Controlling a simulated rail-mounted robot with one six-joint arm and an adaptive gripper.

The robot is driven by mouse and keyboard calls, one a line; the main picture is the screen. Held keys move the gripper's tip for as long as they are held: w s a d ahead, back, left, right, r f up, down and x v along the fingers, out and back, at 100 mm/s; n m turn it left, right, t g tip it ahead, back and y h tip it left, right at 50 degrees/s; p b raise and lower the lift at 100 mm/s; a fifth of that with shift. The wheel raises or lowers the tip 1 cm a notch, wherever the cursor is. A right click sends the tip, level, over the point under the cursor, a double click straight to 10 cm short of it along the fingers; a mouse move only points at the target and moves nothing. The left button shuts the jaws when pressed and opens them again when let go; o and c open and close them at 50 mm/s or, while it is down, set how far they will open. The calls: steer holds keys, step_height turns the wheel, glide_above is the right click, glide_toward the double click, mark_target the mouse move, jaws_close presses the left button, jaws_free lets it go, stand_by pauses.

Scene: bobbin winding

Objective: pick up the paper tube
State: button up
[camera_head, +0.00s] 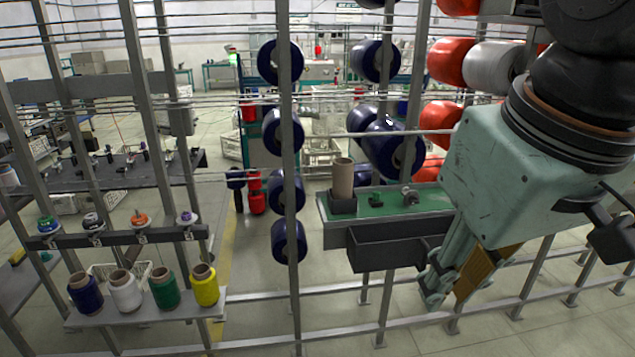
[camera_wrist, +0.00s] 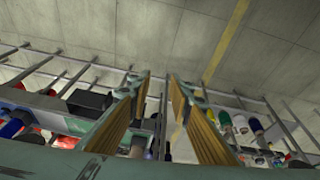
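The paper tube (camera_head: 342,180) is a plain brown cylinder. It stands upright in a small dark holder (camera_head: 343,203) on the green-topped shelf (camera_head: 405,200), near its left end. My gripper (camera_head: 448,290) hangs to the right of the tube and lower in the head view, pointing down, apart from it. In the wrist view my gripper (camera_wrist: 159,78) shows two fingers with tan pads spread apart, with nothing between them.
A black bin (camera_head: 385,247) hangs at the shelf's front; it also shows in the wrist view (camera_wrist: 90,101). Small dark parts (camera_head: 410,195) sit on the shelf. Metal uprights (camera_head: 290,180) and dark blue spools (camera_head: 288,240) stand left. Several thread cones (camera_head: 165,288) stand lower left.

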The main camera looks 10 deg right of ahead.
steer(key=w+r+n+p, duration=0.2)
steer(key=w+r, duration=0.2)
steer(key=w, duration=0.4)
steer(key=w+r+n+p, duration=0.2)
steer(key=w+r+p, duration=0.15)
steer(key=w, duration=0.45)
steer(key=n+g+p, duration=0.4)
steer(key=n+p, duration=0.9)
glide_above(345, 173)
steer(key=shift+w+f, duration=0.1)
steer(key=shift+f, duration=4.95)
steer(key=shift+f, duration=4.3)
steer(key=shift+f, duration=0.1)
